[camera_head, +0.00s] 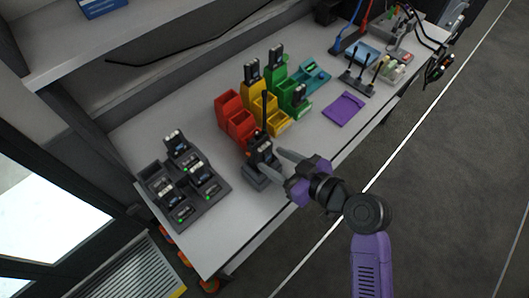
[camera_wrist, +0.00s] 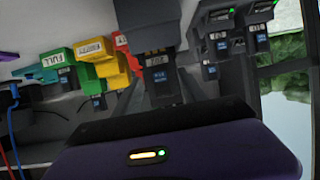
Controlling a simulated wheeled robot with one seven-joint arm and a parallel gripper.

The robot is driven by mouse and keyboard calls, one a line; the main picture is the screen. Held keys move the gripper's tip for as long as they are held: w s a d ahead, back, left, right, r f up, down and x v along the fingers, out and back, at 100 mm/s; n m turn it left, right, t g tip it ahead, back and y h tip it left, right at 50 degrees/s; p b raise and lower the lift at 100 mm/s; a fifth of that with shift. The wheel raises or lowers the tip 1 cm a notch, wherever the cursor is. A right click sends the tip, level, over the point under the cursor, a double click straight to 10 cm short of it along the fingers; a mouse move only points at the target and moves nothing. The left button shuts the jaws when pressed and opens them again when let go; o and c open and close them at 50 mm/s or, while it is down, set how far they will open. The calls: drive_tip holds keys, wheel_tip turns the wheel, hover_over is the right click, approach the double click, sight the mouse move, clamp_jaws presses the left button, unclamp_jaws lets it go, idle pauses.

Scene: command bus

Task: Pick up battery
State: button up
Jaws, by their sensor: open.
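Several dark batteries with pale labels sit in the black charging rack (camera_head: 205,203); one battery (camera_head: 176,143) stands at its back. More batteries stand in the coloured bins, such as one battery (camera_head: 252,68) in the yellow bin. A dark handheld radio (camera_head: 260,146) with a tall antenna stands upright in a grey dock (camera_head: 260,178). My gripper (camera_head: 269,161) is open, with its grey fingers beside the radio; I cannot tell if they touch it. In the wrist view a dark labelled body (camera_wrist: 157,72) fills the middle, above my purple gripper housing.
Red bins (camera_head: 230,107), a yellow bin (camera_head: 279,126) and a green bin (camera_head: 285,94) stand behind the radio. A purple mat (camera_head: 344,109) lies on the white table to the right. Cables and tools (camera_head: 394,70) crowd the far end. A shelf (camera_head: 150,29) runs along the back.

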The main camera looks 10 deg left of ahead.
drive_tip(key=shift+w+a+f, duration=0.15)
drive_tip(key=shift+a, duration=0.05)
drive_tip(key=c, duration=1.1)
drive_tip(key=shift+o, duration=0.2)
wheel_tip(320, 180, up, 20)
drive_tip(key=shift+b, duration=0.35)
